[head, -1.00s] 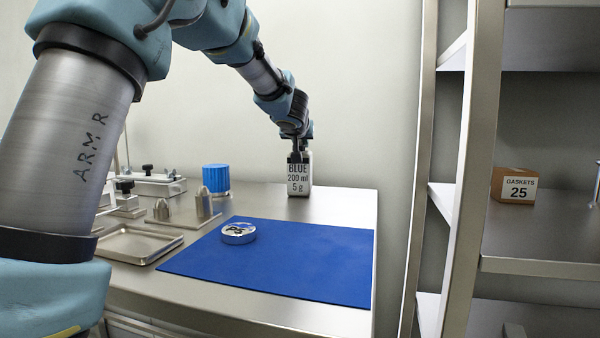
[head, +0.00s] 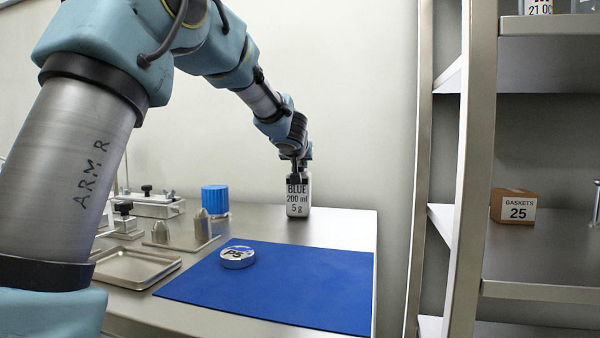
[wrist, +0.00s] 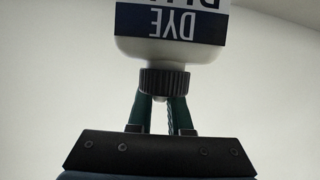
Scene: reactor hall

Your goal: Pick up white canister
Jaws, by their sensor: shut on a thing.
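The white canister (head: 298,204) stands upright at the back right of the steel bench, near the wall. Its label reads BLUE 200 ml 5 g. My gripper (head: 297,178) is above it, at its top, and hides the cap. In the wrist view, the canister (wrist: 170,47) shows upside down with a dark label reading DYE. The two green fingers of my gripper (wrist: 162,102) are closed around its dark ribbed cap (wrist: 165,82). The canister's base appears to be at the bench top; I cannot tell whether any gap is under it.
A blue mat (head: 300,290) bears a round clear dish (head: 237,257) marked P5. A blue-capped container (head: 215,200), metal weights (head: 202,226) and a shallow metal tray (head: 135,266) are to the left. A steel shelf unit (head: 478,130) with a gaskets box (head: 513,206) stands at the right.

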